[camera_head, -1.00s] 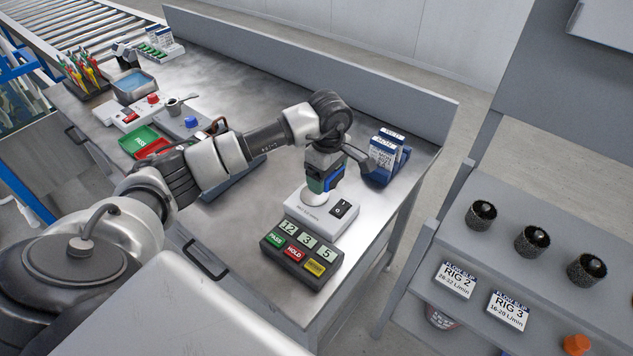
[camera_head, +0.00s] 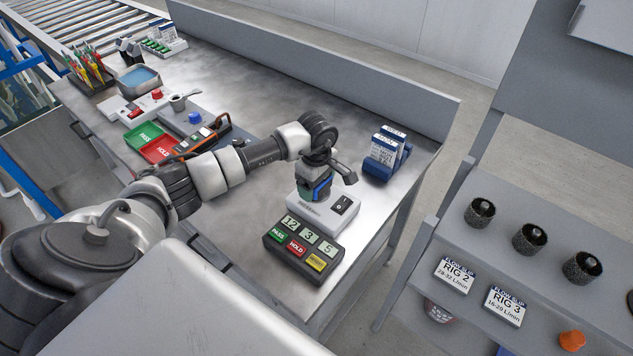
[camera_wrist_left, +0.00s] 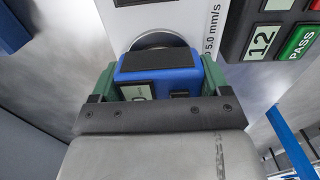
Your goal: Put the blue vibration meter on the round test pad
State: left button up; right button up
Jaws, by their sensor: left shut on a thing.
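My left gripper (camera_head: 314,190) is shut on the blue vibration meter (camera_head: 323,189). In the left wrist view the blue meter (camera_wrist_left: 158,73) sits between the green fingers of the gripper (camera_wrist_left: 160,85), with a small display facing the camera. The white test station (camera_head: 345,206) with a black switch is directly below. In the left wrist view the grey rim of the round test pad (camera_wrist_left: 158,40) shows just beyond the meter, which covers most of it. The meter is at or just above the pad; I cannot tell whether they touch. My right gripper is not in view.
A dark panel (camera_head: 303,262) with number tiles and PASS and HOLD buttons lies in front of the station. A blue holder with cards (camera_head: 384,158) stands behind it. Green (camera_head: 143,135) and red (camera_head: 160,149) trays lie farther left. The bench's middle is bare.

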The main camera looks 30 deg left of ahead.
pick_arm(q)
jog(key=o, duration=1.1)
jog(key=shift+r+p, duration=0.25)
jog(key=shift+p, duration=0.1)
notch_tip(320, 180, up, 10)
jog(key=b, duration=0.2)
jog(key=shift+r+b, duration=0.2)
jog(key=shift+b, duration=0.15)
jog(key=shift+r, duration=0.65)
